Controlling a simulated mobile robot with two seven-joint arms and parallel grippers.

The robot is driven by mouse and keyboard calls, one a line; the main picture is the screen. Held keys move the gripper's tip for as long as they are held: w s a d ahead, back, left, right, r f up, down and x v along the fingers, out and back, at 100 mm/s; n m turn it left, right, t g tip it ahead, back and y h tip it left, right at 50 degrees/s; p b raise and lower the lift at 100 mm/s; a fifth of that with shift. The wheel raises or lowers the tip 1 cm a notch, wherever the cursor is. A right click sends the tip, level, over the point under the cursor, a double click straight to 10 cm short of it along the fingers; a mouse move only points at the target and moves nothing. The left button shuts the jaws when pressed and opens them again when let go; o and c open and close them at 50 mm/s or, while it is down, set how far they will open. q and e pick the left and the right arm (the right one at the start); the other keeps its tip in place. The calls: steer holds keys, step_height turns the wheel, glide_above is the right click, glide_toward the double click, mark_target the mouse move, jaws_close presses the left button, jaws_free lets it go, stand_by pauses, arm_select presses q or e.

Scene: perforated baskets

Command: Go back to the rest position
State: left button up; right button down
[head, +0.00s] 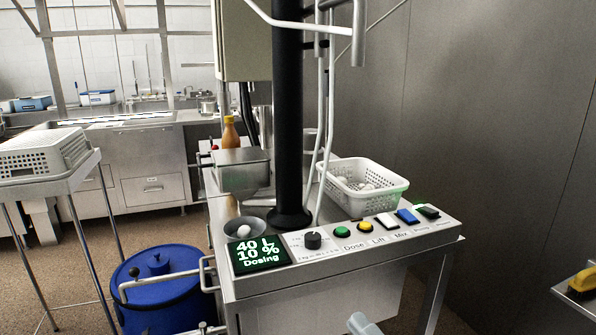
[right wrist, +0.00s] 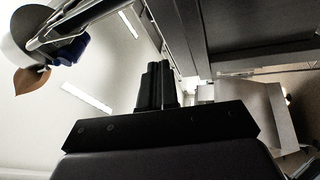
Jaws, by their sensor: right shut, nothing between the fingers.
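My right gripper (right wrist: 157,86) shows in the right wrist view, with its two dark fingers together and nothing between them. The wrist view looks up past it toward a pale ceiling with lights. In the head view, only a small grey piece, which may be part of my right arm or gripper, shows at the bottom edge. It is apart from the machine's control panel (head: 285,252). My left gripper is not in view.
A white perforated basket (head: 392,196) with pale items stands on the machine behind the buttons. A metal bowl (head: 244,228) is beside the display. Another perforated basket (head: 45,152) sits on a stand at left. A blue lidded bin (head: 160,290) stands on the floor.

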steer(key=s+d+f+m+g+h+p, duration=0.1)
steer(key=s+d+f+m+g+h, duration=0.2)
steer(key=s+d+f+m+h, duration=0.2)
steer(key=s+d+f+m+g+h, duration=0.4)
steer(key=s+f+m, duration=0.7)
steer(key=f+m, duration=0.4)
step_height(320, 180, down, 4)
steer(key=shift+s+d+f+m+h+p, duration=0.1)
steer(key=shift+s+d+m+h+p, duration=0.3)
steer(key=shift+d+h, duration=0.15)
